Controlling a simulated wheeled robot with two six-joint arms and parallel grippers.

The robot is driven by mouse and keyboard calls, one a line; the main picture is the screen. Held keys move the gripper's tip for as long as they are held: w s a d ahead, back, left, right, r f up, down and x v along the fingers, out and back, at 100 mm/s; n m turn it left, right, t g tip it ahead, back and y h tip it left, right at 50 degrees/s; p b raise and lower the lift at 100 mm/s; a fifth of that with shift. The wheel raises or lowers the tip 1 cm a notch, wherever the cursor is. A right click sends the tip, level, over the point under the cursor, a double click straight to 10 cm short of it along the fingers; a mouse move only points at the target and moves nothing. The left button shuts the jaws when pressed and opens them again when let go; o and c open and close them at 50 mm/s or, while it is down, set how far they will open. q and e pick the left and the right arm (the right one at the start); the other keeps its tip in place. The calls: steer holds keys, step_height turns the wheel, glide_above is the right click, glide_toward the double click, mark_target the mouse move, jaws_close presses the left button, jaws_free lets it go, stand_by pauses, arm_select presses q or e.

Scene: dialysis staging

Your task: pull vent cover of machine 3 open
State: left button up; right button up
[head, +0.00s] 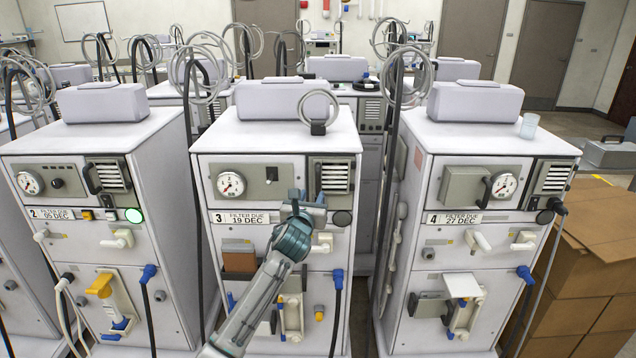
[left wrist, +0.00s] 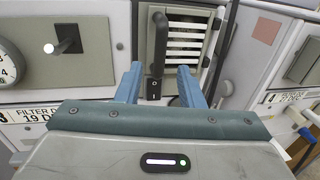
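Machine 3 (head: 270,138) stands in the middle of the head view, with a "3" and "FILTER DUE 19 DEC" label. Its vent cover (head: 338,178) is a louvred panel at the upper right of the front and looks closed. It also shows in the left wrist view (left wrist: 186,42), with a dark upright handle (left wrist: 160,42) on its left side. My left gripper (head: 308,196) is just below and in front of the vent cover. In the left wrist view its two blue fingers (left wrist: 158,72) are apart, with the handle's lower end seen between them. They look empty; contact cannot be told. My right gripper is not in view.
Machine 2 (head: 95,140) and machine 4 (head: 480,140) stand close on either side, with narrow gaps. A pressure gauge (head: 230,184) and a black switch (left wrist: 153,88) are near the vent. Cardboard boxes (head: 590,240) stand at the right.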

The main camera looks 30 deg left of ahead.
mark_target(318, 184)
arm_select(q)
steer(key=p+x, duration=0.1)
steer(key=x, duration=0.8)
steer(key=shift+f, duration=0.1)
jaws_close()
